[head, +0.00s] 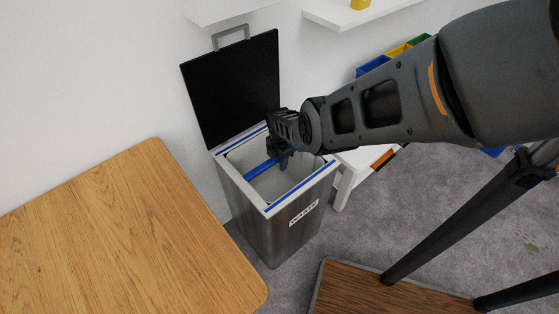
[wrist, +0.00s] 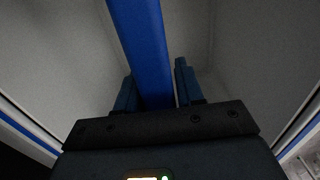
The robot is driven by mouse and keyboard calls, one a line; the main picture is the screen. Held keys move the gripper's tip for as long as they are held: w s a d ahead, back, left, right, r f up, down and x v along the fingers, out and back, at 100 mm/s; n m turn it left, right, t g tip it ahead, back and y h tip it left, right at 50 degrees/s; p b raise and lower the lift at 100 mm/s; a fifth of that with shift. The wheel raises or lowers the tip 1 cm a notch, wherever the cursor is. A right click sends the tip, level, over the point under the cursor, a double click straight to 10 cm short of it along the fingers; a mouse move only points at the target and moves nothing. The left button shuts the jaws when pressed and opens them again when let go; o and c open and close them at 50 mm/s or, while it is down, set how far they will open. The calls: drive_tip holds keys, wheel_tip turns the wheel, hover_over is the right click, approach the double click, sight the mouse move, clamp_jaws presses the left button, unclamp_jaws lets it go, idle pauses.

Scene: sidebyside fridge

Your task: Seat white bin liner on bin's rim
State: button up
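The white bin liner (head: 243,195) has a white rim with blue stripes and sits in the mouth of the steel bin (head: 275,240). Its rim lies at the bin's top; I cannot tell if it is fully down all round. A blue bar (head: 262,169) crosses the liner's opening. My gripper (head: 283,160) reaches down at the opening, with its fingers on either side of the bar. In the wrist view, the blue bar (wrist: 143,50) fills the gap between my fingers (wrist: 157,92), and pale liner walls show on both sides. The far right rim is partly hidden by my arm.
The bin's black lid (head: 232,85) stands open behind it, near the wall. A wooden table (head: 120,235) is at the left. A white stool (head: 350,170) stands right of the bin. White shelves (head: 345,14) hang above.

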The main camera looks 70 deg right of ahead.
drive_tip(key=o, duration=0.4)
wheel_tip(320, 180, up, 6)
drive_tip(key=p, duration=0.4)
drive_tip(key=shift+f, duration=0.2)
drive_tip(key=shift+r+p, duration=0.4)
drive_tip(key=shift+r, duration=0.7)
